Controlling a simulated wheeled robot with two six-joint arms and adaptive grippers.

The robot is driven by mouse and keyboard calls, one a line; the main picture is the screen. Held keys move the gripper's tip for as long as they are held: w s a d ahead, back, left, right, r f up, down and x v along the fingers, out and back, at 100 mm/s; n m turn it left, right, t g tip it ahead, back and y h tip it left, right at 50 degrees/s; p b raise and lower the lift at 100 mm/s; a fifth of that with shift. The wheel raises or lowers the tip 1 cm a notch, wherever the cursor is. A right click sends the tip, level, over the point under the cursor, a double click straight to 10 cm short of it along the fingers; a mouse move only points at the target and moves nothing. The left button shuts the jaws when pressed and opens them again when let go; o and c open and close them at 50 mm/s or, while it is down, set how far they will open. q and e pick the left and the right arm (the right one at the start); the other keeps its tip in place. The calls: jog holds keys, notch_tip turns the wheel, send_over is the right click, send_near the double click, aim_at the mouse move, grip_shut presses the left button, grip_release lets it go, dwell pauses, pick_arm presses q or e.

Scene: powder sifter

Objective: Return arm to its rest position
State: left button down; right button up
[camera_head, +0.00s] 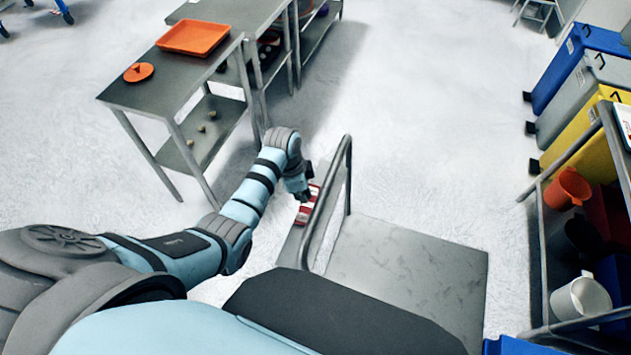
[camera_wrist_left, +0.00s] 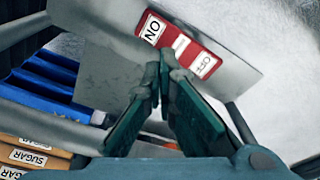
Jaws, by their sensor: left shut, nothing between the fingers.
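My left arm (camera_head: 255,195) reaches out from the left in the head view, bent at the elbow, with the wrist pointing down. My left gripper (camera_head: 303,196) is beside the red switch panel (camera_head: 308,207) by the metal rail. In the left wrist view, the gripper (camera_wrist_left: 166,72) has its fingertips together with nothing between them. The red switch panel (camera_wrist_left: 180,46), labelled ON and OFF, lies just beyond the tips. I cannot tell whether they touch it. My right gripper is not in view.
A bent metal rail (camera_head: 326,200) stands close to my left gripper, beside a flat metal platform (camera_head: 410,265). A steel table (camera_head: 130,98) at the upper left holds an orange tray (camera_head: 193,38) and an orange lid (camera_head: 139,72). Blue, grey and yellow bins and a shelf (camera_head: 537,255) line the right.

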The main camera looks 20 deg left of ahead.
pick_arm(q)
jog(key=s+a+r+n+t+y, duration=0.15)
jog(key=s+n, duration=0.25)
jog(key=s, duration=0.4)
jog(key=s+r+n, duration=0.2)
jog(key=s+n, duration=0.1)
jog(key=s, duration=0.5)
jog(key=s+a+r+n+t+y, duration=0.15)
jog(key=s+n, duration=0.25)
jog(key=s, duration=0.4)
notch_tip(320, 180, down, 21)
jog(key=s+a+g+b, duration=0.1)
jog(key=s+g+b, duration=0.1)
jog(key=b, duration=0.1)
jog(key=s+f+b, duration=0.2)
jog(key=s+f, duration=1.1)
jog(key=f, duration=0.2)
jog(key=shift+s+a+f+g+h+b, duration=0.15)
jog(key=shift+s+a+g+h+b, duration=0.15)
jog(key=shift+s+a+g+b, duration=0.1)
